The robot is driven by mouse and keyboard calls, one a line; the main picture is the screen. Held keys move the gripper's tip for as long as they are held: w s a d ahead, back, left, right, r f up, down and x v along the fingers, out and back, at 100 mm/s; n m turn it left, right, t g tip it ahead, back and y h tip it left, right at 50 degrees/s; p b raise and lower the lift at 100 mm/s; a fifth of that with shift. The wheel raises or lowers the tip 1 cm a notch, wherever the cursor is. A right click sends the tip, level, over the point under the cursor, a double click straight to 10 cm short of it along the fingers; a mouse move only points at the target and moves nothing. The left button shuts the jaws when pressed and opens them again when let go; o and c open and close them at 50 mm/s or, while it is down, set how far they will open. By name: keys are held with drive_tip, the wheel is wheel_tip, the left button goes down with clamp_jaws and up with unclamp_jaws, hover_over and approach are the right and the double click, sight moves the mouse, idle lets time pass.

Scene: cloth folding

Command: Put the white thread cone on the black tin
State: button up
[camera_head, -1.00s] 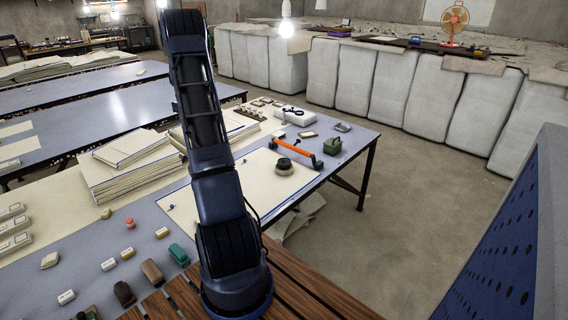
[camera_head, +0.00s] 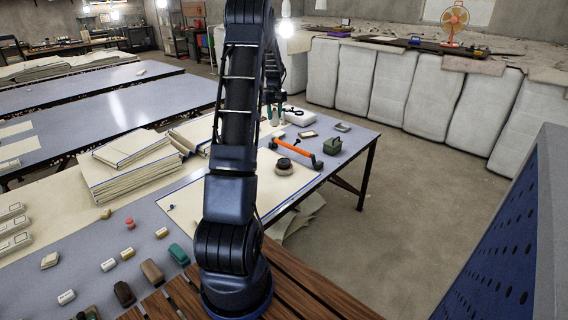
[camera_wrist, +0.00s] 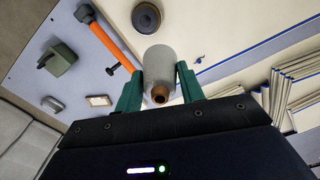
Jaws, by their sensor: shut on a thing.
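The white thread cone (camera_wrist: 158,62) is between the two green fingers of my gripper (camera_wrist: 160,76) in the wrist view, with its brown core end facing the camera. My gripper is shut on it. In the head view my gripper (camera_head: 274,114) hangs over the far part of the table; the cone cannot be made out clearly there. The black tin (camera_head: 284,164) is a low round thing lying on the cream cloth near the table's right edge.
An orange-handled tool (camera_head: 297,152) lies right beside the tin. A green box (camera_head: 332,146) and a small framed card (camera_head: 308,134) are nearby. A stack of folded cloth (camera_head: 130,170) lies left of my arm. The cream cloth (camera_head: 280,190) around the tin is mostly clear.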

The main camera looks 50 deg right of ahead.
drive_tip(key=s+d, duration=0.2)
drive_tip(key=s, duration=0.2)
hover_over(284, 161)
drive_tip(key=shift+m, duration=0.4)
wheel_tip(284, 161, down, 20)
drive_tip(key=shift+r, duration=0.1)
drive_tip(key=o, duration=1.1)
